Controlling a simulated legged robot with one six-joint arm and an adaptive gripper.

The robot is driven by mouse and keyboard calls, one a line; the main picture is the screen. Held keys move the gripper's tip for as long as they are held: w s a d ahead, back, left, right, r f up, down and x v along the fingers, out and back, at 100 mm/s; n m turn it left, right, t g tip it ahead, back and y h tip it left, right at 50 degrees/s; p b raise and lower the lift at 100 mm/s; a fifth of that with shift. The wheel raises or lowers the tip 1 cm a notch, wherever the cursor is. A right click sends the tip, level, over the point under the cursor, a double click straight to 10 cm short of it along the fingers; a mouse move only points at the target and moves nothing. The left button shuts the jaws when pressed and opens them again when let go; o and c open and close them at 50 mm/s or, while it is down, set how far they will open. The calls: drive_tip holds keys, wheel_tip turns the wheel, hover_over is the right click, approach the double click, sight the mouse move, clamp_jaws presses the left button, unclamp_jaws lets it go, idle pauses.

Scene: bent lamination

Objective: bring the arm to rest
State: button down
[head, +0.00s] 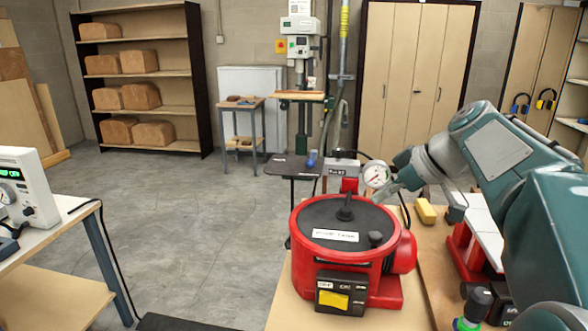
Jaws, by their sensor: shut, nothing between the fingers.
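My teal and grey arm reaches in from the right side of the head view. My gripper (385,192) is at its end, shut and empty, beside the round pressure gauge (376,174) and above the back right of the red pot (307,252). I cannot tell whether it touches anything. The pot has a dark lid (335,219) with black knobs and a white label. It stands on a wooden bench top (277,303).
A yellow block (426,211) lies right of the pot. A red device (463,246) is partly hidden by my arm. A white instrument (25,186) sits on a bench at left. A shelf of brown blocks (150,60) and a drill press (299,60) stand behind. Grey floor (190,210) is open between.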

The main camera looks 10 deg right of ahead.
drive_tip(key=s+a+f+m+h, duration=0.3)
drive_tip(key=s+a+f+m, duration=0.1)
drive_tip(key=s+f, duration=0.4)
drive_tip(key=s+a+f+m+h, duration=0.3)
drive_tip(key=s+a+f+m, duration=0.2)
drive_tip(key=s+f, duration=0.3)
drive_tip(key=s+a, duration=0.1)
drive_tip(key=s, duration=0.3)
